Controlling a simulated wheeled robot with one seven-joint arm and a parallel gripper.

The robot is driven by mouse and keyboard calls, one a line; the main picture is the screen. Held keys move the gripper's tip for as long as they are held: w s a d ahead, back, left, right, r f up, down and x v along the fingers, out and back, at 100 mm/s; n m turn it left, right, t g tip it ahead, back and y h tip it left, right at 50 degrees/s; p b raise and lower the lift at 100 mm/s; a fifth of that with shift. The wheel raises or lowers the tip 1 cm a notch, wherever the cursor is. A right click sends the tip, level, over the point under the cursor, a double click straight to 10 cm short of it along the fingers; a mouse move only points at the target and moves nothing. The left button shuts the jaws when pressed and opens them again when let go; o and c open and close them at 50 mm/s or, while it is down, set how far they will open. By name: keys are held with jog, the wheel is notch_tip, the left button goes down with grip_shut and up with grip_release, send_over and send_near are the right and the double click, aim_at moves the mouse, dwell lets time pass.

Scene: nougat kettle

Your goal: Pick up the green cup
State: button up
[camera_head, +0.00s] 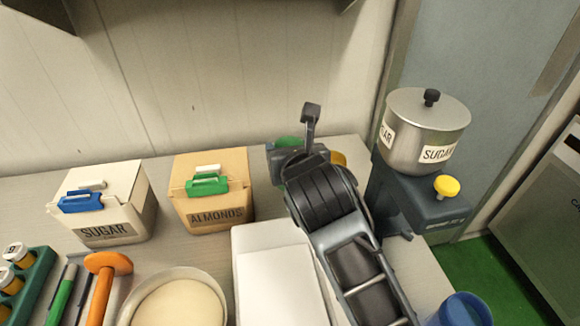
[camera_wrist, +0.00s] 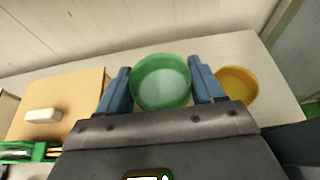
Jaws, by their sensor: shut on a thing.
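The green cup (camera_wrist: 160,83) sits between the two fingers of my gripper (camera_wrist: 160,85) in the wrist view, with its round open top facing the camera. My gripper is shut on it. In the head view only a part of the green cup (camera_head: 288,142) shows behind my gripper (camera_head: 280,155); my arm hides the rest. I cannot tell whether the cup still touches the table.
A yellow cup (camera_wrist: 237,86) stands just right of my right finger. The almonds box (camera_head: 212,190) with a green clip is to the left, beyond it the sugar box (camera_head: 105,205). A steel pot (camera_head: 425,130) stands at the right. The wall is close behind.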

notch_tip(320, 180, up, 12)
jog(key=b, duration=0.1)
